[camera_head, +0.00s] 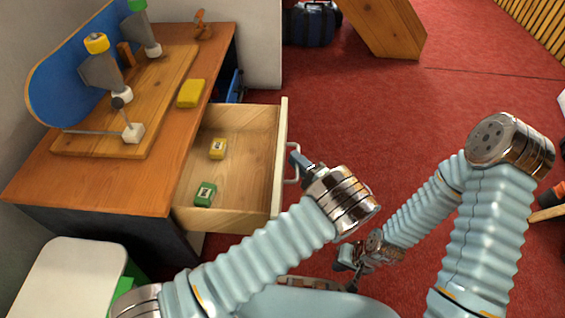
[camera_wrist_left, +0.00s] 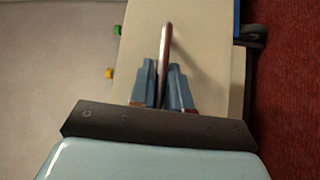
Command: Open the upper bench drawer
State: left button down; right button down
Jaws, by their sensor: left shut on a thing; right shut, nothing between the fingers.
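The upper bench drawer (camera_head: 240,150) is pulled well out from the wooden bench (camera_head: 110,180), and its inside shows. In the left wrist view the handle (camera_wrist_left: 165,55) stands upright between the two fingers (camera_wrist_left: 163,85), against the drawer front. My right gripper (camera_head: 345,257) is low over the floor, right of my left forearm, shut and empty, apart from the drawer.
On the bench top are a wooden board (camera_head: 150,115) with clamp-like tools and another yellow block (camera_head: 191,93). A white-topped unit (camera_head: 65,275) stands front left.

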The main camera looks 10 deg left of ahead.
pick_arm(q)
jog(key=shift+d, duration=0.55)
pick_arm(e)
jog(key=shift+f, duration=0.2)
pick_arm(q)
jog(key=c, duration=1.2)
grip_release()
pick_arm(e)
jog(key=shift+r, duration=0.1)
